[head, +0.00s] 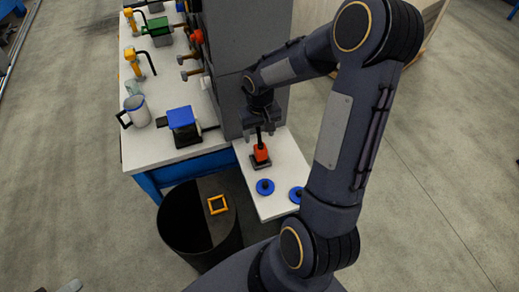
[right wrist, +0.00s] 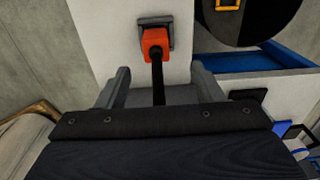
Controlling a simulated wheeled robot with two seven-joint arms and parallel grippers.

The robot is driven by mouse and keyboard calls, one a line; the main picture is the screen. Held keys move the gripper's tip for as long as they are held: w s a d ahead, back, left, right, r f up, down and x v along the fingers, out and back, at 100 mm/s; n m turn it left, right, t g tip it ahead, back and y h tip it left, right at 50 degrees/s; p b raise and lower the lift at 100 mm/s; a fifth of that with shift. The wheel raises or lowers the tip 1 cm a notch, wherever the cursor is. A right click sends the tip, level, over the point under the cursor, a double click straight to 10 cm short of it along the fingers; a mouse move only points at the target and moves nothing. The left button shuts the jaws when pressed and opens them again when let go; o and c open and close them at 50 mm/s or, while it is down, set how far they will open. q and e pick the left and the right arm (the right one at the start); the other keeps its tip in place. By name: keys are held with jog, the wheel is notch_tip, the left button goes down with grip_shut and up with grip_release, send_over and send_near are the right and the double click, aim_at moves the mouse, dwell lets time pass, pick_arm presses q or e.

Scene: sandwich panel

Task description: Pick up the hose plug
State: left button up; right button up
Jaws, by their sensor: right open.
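The hose plug is an orange-red block (head: 261,153) with a black stem rising from it. It sits on a dark square base (head: 261,163) on a white shelf (head: 285,165). In the right wrist view the plug (right wrist: 155,43) shows beyond the fingertips, and its black stem (right wrist: 158,82) runs back between the two fingers. My right gripper (head: 260,121) is open above the plug; it also shows in the right wrist view (right wrist: 160,80). The fingers stand apart on both sides of the stem, with visible gaps. My left gripper is not in view.
Two blue round knobs (head: 265,187) (head: 297,194) stand on the shelf in front of the plug. A grey upright panel (head: 237,60) rises close behind the gripper. A black bin (head: 190,225) with an orange frame (head: 217,204) stands front left. A blue-topped box (head: 182,117) and a mug (head: 138,110) are on the bench.

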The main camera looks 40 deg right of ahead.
aim_at(261, 147)
jog(key=f+p, duration=0.1)
jog(key=f, duration=0.8)
jog(key=shift+d, duration=0.2)
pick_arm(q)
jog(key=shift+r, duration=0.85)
pick_arm(e)
jog(key=shift+s, duration=0.1)
